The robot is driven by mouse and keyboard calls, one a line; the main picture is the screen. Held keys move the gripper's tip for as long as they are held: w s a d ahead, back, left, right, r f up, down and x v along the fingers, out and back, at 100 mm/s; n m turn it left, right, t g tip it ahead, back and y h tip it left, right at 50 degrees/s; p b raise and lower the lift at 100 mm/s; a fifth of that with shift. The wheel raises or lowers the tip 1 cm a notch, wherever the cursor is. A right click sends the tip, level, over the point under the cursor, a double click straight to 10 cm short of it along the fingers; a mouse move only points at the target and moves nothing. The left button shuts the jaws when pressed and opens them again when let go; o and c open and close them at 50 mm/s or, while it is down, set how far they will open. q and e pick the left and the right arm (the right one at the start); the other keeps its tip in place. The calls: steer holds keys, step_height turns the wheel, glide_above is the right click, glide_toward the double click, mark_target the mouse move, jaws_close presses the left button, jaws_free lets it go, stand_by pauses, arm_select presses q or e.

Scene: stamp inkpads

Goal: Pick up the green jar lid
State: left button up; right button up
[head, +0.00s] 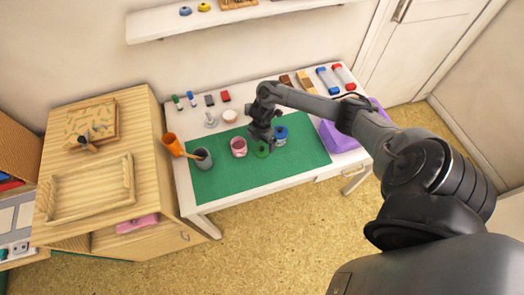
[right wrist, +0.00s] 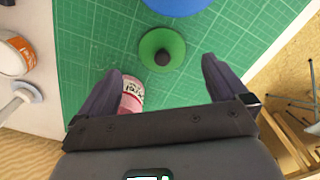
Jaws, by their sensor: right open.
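The green jar lid (right wrist: 149,46) is a small round green disc with a dark knob in its middle, lying on the green cutting mat (head: 222,180). In the head view the lid (head: 262,153) shows just below my right gripper (head: 262,139), partly hidden by it. My right gripper (right wrist: 162,68) is open and empty in the right wrist view. The lid shows between and beyond its fingertips, apart from both. A pink jar (right wrist: 131,96) stands beside the left finger, partly hidden by it. My left gripper is not in view.
A pink jar (head: 238,147) stands left of the lid and a blue jar (head: 281,132) to its right, both close by. A purple box (head: 340,138) is at the right. The mat's front is clear.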

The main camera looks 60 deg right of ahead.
mark_target(262, 147)
steer(key=f, duration=0.4)
steer(key=shift+s+b, duration=0.2)
steer(key=shift+b, duration=0.1)
steer(key=shift+f, duration=0.6)
steer(key=shift+w, duration=0.1)
steer(key=c, duration=1.1)
